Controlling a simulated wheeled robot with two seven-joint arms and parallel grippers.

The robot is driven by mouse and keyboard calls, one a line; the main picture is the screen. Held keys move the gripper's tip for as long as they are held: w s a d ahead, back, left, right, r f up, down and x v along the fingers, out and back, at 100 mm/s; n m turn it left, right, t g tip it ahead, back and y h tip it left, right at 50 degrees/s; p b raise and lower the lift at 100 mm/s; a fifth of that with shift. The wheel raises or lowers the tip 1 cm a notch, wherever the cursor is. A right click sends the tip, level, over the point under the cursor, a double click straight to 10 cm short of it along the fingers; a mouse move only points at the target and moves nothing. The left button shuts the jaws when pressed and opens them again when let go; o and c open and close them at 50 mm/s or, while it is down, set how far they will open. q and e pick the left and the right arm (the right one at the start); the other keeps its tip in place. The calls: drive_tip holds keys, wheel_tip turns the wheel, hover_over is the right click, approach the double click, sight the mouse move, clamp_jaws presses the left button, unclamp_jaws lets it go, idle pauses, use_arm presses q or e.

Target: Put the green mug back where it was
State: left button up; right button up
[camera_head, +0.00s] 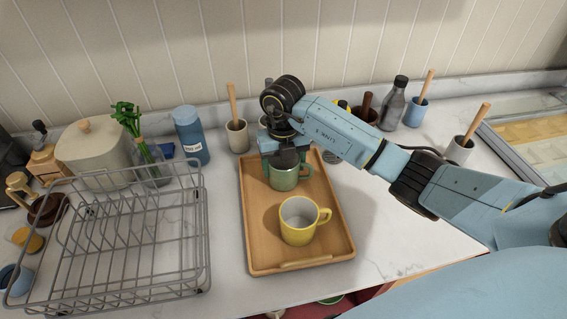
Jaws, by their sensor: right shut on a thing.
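The green mug (283,180) is at the back half of a wooden tray (262,250) on the counter. My right gripper (285,158) comes down over the mug from above and is shut on it; the fingertips are partly hidden. I cannot tell whether the mug's base touches the tray. A yellow mug (299,222) stands upright on the tray in front of the green mug, with its handle to the right. My left gripper is not in view.
A metal dish rack (205,245) stands left of the tray. A blue bottle (190,135), a beige pot (95,155) and several crocks with wooden handles line the back. The marble counter right of the tray is clear below my right arm.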

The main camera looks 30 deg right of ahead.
drive_tip(key=shift+f, duration=0.1)
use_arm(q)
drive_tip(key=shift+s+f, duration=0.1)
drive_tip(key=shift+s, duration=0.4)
use_arm(e)
drive_tip(key=o, duration=1.2)
drive_tip(key=shift+c, duration=0.2)
drive_tip(key=shift+r, duration=0.4)
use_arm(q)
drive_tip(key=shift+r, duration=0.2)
use_arm(e)
wheel_tip(320, 180, up, 12)
drive_tip(key=shift+f, duration=0.25)
